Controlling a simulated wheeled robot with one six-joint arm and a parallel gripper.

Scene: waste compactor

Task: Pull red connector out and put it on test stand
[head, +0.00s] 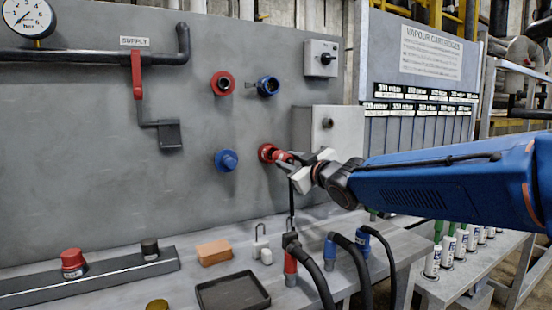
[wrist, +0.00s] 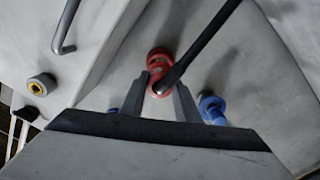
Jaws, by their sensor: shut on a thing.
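The red connector (head: 283,156) is at the lower red port (head: 266,152) on the grey wall panel, with a black cable hanging below it. My gripper (head: 289,160) comes in from the right and is shut on the connector. In the wrist view the red connector (wrist: 159,65) shows between my two fingers (wrist: 160,92), with the black cable crossing in front. The connector lines up with the port and appears to touch it; how deep it sits is hidden. I cannot tell for sure which thing is the test stand; a dark rail (head: 100,283) with a red fitting (head: 73,262) lies at lower left.
A blue port (head: 226,160) sits left of the red one, with another red port (head: 223,83) and blue port (head: 267,86) above. A grey box (head: 318,135) juts out behind my gripper. Hoses (head: 320,280), an orange block (head: 213,252) and a black tray (head: 232,292) occupy the bench.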

